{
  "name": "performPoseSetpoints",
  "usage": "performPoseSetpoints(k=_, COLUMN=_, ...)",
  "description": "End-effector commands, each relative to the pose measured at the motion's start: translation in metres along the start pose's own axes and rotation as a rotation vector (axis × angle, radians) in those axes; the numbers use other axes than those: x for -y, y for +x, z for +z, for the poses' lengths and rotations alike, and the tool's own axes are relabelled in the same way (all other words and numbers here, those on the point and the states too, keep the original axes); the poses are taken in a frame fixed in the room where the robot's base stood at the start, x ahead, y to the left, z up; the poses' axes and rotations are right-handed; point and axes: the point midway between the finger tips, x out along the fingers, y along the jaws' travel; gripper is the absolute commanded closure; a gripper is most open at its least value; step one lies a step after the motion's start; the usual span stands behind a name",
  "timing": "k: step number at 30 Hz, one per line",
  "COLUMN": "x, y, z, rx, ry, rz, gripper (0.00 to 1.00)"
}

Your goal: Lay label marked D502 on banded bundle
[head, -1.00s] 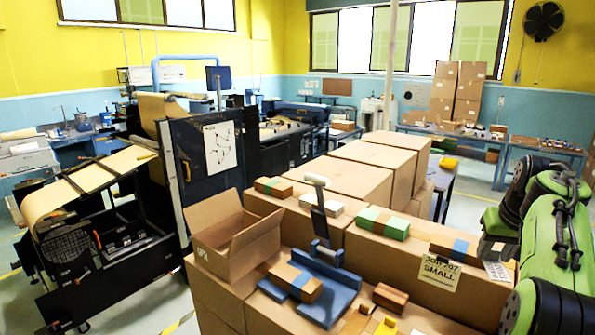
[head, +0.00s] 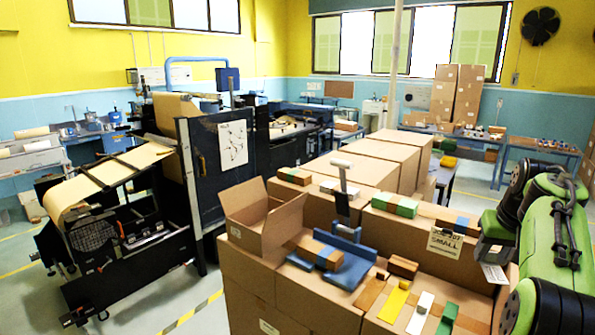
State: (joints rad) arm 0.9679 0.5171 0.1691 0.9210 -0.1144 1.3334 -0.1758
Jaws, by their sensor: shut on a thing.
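My gripper (head: 493,257) is at the right, at the lower end of my green arm. It is shut on a small white label (head: 494,273), which hangs tilted below it; its print is too small to read.
An open carton (head: 262,232) stands left of the blue stand (head: 345,272). A sign reading SMALL (head: 445,243) is on the carton front. Loose yellow (head: 394,303), white (head: 420,312) and green (head: 447,318) strips lie in front. A black machine (head: 120,235) stands at the left.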

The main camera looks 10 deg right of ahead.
Motion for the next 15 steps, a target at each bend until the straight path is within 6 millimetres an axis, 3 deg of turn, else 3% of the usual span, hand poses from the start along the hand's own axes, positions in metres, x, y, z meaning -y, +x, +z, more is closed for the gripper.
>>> performPoseSetpoints(k=10, x=0.018, y=0.013, z=0.016, rx=-0.001, ry=-0.027, rz=-0.010, gripper=0.92)
performPoseSetpoints(k=15, x=0.036, y=0.029, z=0.033, rx=0.000, ry=-0.053, rz=-0.022, gripper=0.92)
